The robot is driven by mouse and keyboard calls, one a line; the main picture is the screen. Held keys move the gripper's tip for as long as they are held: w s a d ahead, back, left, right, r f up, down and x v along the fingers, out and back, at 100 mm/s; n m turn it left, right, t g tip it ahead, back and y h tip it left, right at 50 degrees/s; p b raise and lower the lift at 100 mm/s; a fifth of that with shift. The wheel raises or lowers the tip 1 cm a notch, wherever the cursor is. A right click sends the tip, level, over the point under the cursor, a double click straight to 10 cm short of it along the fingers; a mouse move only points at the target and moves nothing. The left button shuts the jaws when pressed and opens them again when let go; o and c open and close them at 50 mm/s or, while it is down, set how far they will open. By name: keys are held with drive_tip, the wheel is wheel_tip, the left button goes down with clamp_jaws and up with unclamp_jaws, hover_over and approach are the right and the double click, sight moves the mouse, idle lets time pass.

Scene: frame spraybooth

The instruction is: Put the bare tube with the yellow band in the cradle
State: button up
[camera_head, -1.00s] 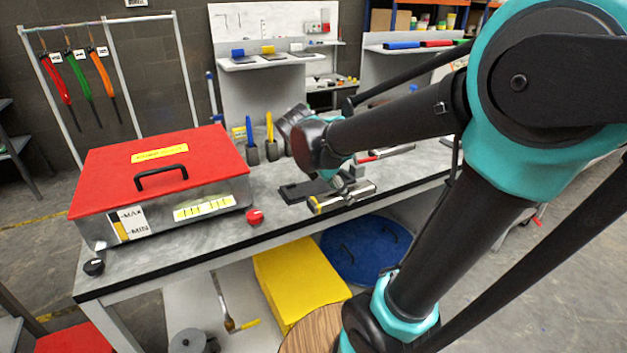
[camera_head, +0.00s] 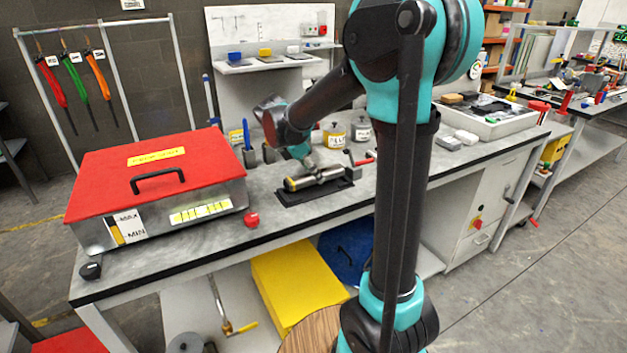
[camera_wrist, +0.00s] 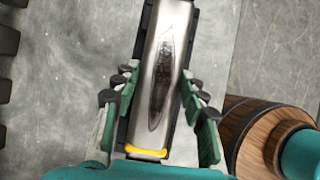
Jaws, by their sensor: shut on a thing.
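The bare metal tube (camera_head: 328,177) lies level, lengthwise along the dark cradle (camera_head: 308,198) on the grey bench. Its yellow band shows at the near end in the wrist view (camera_wrist: 147,152). My gripper (camera_head: 309,166) is shut on the tube from above. In the wrist view its green-padded fingers (camera_wrist: 160,98) stand on both sides of the tube. Black cradle edges (camera_wrist: 123,135) show along the tube below it. I cannot tell whether the tube rests fully in the cradle or is held just above it.
A red-lidded metal box (camera_head: 155,168) stands left on the bench, with a red knob (camera_head: 251,219) at its right. A blue-handled tool (camera_head: 247,140) and two cans (camera_head: 334,138) stand behind the cradle. A shallow tray (camera_head: 490,122) is far right.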

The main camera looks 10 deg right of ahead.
sight(310, 175)
drive_tip(key=shift+f, duration=1.35)
drive_tip(key=shift+f, duration=0.1)
drive_tip(key=o, duration=1.3)
drive_tip(key=shift+s, duration=0.1)
drive_tip(key=v, duration=1.2)
